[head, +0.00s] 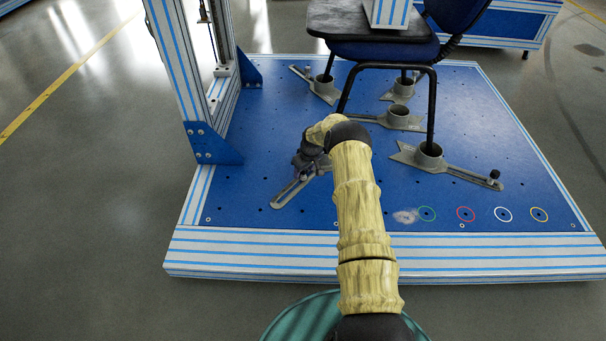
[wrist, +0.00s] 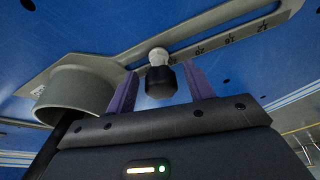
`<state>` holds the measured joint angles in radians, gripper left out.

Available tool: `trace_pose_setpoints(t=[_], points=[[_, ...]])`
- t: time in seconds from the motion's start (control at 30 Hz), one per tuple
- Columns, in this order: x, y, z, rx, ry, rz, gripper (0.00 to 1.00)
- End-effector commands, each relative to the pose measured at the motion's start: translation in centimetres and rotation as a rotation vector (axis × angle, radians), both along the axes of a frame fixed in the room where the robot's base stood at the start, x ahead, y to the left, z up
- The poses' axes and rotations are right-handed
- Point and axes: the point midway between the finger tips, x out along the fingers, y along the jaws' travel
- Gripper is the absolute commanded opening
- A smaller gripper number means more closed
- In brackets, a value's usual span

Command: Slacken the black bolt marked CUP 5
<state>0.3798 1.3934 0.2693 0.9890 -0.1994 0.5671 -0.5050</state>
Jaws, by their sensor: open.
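In the wrist view, a black bolt (wrist: 160,80) with a pale collar stands on a grey slotted arm (wrist: 222,42) marked with a scale. The arm joins a round grey cup (wrist: 75,92); the label beside the cup is too small to read surely. My gripper (wrist: 161,82) is open, its two purple fingers on either side of the bolt head, with a visible gap at each side. In the head view, my gripper (head: 312,162) is over the front-left slotted arm (head: 290,190); my wrist hides its bolt and cup.
Several other cups stand on the blue plate (head: 360,215), one at the right (head: 430,154) with a black bolt (head: 495,174) on its arm. A chair (head: 380,50) stands over them. A striped frame post (head: 180,70) rises at the left. The plate's front strip is mostly clear.

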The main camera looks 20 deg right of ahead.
Motion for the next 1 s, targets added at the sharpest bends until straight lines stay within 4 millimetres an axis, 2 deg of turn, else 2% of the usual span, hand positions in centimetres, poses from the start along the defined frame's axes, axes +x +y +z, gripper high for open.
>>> trace_pose_setpoints(t=[0.17,0.5,0.83,1.0], points=[[-0.01,0.19,0.22,-0.002,0.002,-0.058,0.53],[-0.04,0.18,0.09,-0.002,0.001,-0.343,0.53],[-0.02,0.21,0.02,0.0,0.0,-0.365,0.53],[0.01,0.37,0.05,-0.002,0.0,-0.493,0.53]])
